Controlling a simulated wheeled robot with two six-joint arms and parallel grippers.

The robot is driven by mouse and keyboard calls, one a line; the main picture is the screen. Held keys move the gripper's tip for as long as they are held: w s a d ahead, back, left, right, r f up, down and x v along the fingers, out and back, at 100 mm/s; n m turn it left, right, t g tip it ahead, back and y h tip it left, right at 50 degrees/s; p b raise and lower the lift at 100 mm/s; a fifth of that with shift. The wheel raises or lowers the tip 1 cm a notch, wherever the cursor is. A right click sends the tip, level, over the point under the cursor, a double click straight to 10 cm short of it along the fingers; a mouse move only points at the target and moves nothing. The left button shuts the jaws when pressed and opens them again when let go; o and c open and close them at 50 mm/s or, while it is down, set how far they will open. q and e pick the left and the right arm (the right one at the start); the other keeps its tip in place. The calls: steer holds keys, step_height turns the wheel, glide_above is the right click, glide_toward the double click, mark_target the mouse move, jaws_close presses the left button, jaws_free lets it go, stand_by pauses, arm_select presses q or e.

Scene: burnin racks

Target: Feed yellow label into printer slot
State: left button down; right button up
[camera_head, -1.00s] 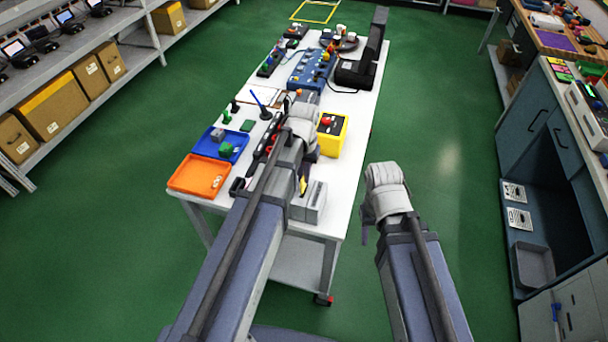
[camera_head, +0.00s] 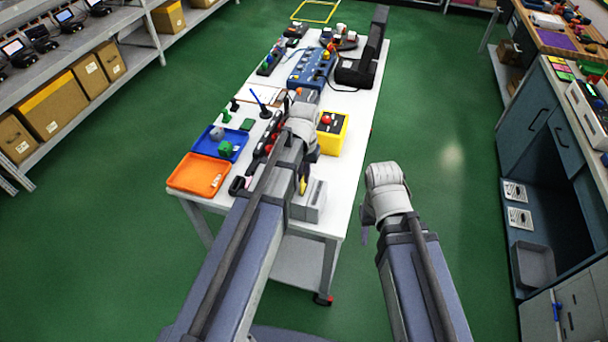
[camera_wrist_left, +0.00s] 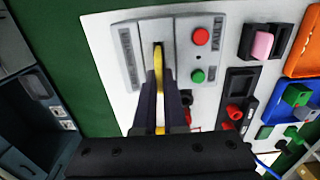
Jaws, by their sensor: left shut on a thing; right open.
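The printer (camera_wrist_left: 128,56) is a grey box with a dark narrow slot, a red button (camera_wrist_left: 201,36) and a green button (camera_wrist_left: 197,76). In the head view, the printer (camera_head: 313,203) stands at the table's near right corner. My left gripper (camera_wrist_left: 159,92) is shut on the thin yellow label (camera_wrist_left: 158,66), which stands edge-on between the fingers. The label's far end lines up with the slot; I cannot tell how deep it sits. The label also shows in the head view (camera_head: 303,186), partly hidden by my arm. My right gripper (camera_head: 366,236) is open, away from the table, its fingers mostly hidden.
An orange tray (camera_head: 190,184) and a blue tray (camera_head: 238,140) lie at the table's left. A yellow box (camera_head: 330,143) with a red button stands beyond the printer. A black holder with a pink block (camera_wrist_left: 262,46) is beside the printer. Green floor is free on the right.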

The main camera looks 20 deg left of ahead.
arm_select(q)
steer(key=shift+f+b, duration=1.6)
steer(key=shift+f, duration=0.05)
steer(key=c, duration=0.9)
jaws_free()
steer(key=shift+r, duration=0.2)
step_height(320, 180, up, 8)
steer(key=p, duration=0.8)
steer(key=shift+f, duration=0.2)
steer(key=shift+s+d+f, duration=0.1)
steer(key=shift+s+d, duration=0.05)
steer(key=shift+d, duration=0.05)
steer(key=s+d+m, duration=0.1)
steer(key=s+d, duration=0.2)
steer(key=s, duration=0.2)
steer(key=s+d+f+m+b, duration=0.1)
steer(key=s+d, duration=0.2)
steer(key=s, duration=0.1)
steer(key=s+d+f+m+y+b, duration=0.1)
steer(key=s+d, duration=0.3)
steer(key=s, duration=0.1)
steer(key=shift+s, duration=0.3)
